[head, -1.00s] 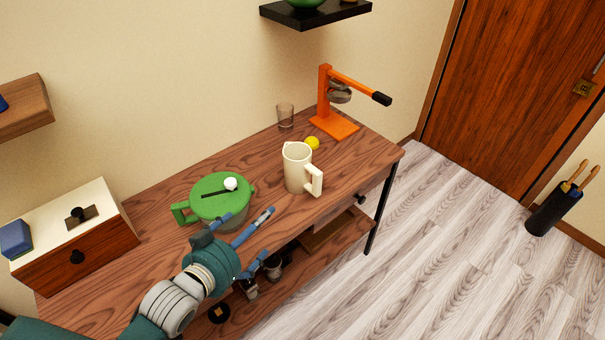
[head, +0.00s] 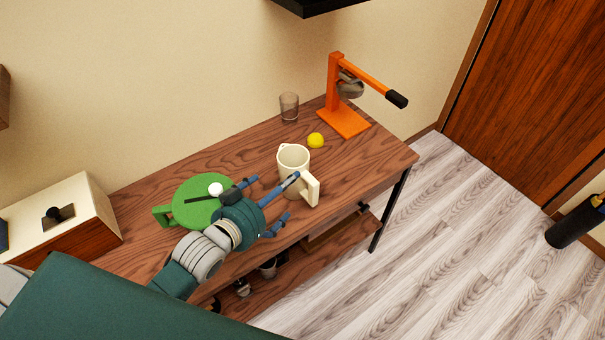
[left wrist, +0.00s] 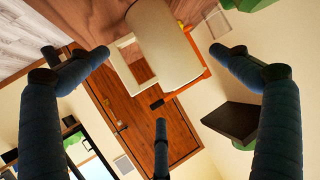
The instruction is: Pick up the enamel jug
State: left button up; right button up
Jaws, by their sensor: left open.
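The cream enamel jug (head: 293,161) stands upright on the wooden table near its front edge, its handle (head: 313,190) towards the front right. My left gripper (head: 270,198) is open and empty, its fingers pointing at the jug from the left. One fingertip overlaps the jug's lower side in the head view; I cannot tell whether it touches. In the left wrist view the jug (left wrist: 168,45) lies ahead between the spread fingers of my left gripper (left wrist: 161,60), with its handle on the left. My right gripper is not in view.
A yellow ball (head: 316,140), a glass (head: 289,107) and an orange press (head: 344,121) stand behind the jug. A cream-topped box (head: 85,200) is at the left. The table right of the jug is clear.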

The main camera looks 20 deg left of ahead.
pick_arm(q)
jog(key=w, duration=0.2)
jog(key=p, duration=0.2)
send_over(294, 198)
notch_tip(294, 198, down, 3)
jog(key=shift+a+f, duration=0.1)
jog(key=shift+a, duration=0.05)
jog(key=shift+w+f, duration=0.2)
jog(key=shift+w, duration=0.05)
jog(key=shift+c, duration=0.8)
jog(key=shift+r, duration=0.1)
jog(key=c, duration=1.2)
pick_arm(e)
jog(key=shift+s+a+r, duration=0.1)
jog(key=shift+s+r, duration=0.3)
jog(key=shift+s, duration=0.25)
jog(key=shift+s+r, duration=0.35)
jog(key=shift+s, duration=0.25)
